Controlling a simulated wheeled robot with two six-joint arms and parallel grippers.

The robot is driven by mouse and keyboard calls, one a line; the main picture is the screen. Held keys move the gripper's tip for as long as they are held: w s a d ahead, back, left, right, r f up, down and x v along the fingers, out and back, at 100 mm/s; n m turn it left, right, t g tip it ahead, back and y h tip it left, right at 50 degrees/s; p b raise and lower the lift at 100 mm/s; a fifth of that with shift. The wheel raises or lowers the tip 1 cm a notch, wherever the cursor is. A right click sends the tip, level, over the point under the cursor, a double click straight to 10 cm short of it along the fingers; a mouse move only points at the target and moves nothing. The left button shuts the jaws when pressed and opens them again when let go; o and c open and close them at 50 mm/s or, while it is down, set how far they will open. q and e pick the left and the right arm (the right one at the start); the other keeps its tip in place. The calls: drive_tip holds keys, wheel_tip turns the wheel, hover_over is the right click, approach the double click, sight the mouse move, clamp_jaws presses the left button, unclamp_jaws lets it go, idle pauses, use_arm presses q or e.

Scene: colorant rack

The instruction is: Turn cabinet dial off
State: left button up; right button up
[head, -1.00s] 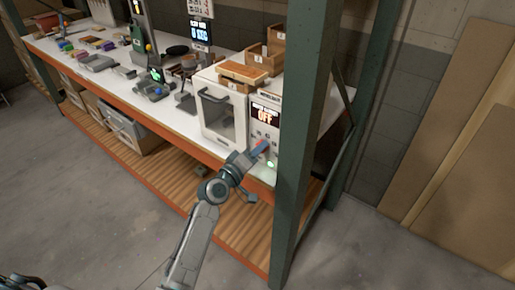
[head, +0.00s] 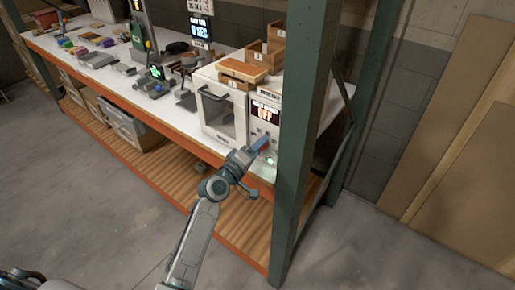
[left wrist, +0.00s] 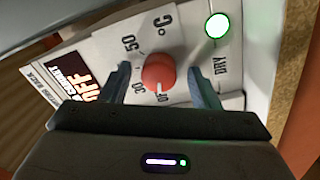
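The white drying cabinet (head: 209,112) stands at the right end of the rack's shelf, its door shut. Its display (head: 265,113) reads OFF. In the left wrist view the red round dial (left wrist: 158,72) sits on the white panel, its white mark at the OFF label. A green-ringed lamp (left wrist: 217,26) is lit beside the word DRY. My left gripper (left wrist: 159,72) is open, one finger on each side of the dial; I cannot tell whether they touch it. In the head view my left gripper (head: 262,144) is at the cabinet's panel and hides the dial. My right gripper is not in view.
A green rack post (head: 300,130) stands close to the right of the panel. Wooden boxes (head: 244,70) sit on and behind the cabinet. Tools and small items crowd the shelf to the left. The floor (head: 110,220) in front is clear.

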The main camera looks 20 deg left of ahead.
use_arm(q)
drive_tip(key=shift+s+a, duration=0.1)
drive_tip(key=shift+s, duration=0.15)
drive_tip(key=b+v, duration=0.2)
drive_tip(key=v, duration=0.8)
drive_tip(key=shift+s+f, duration=0.1)
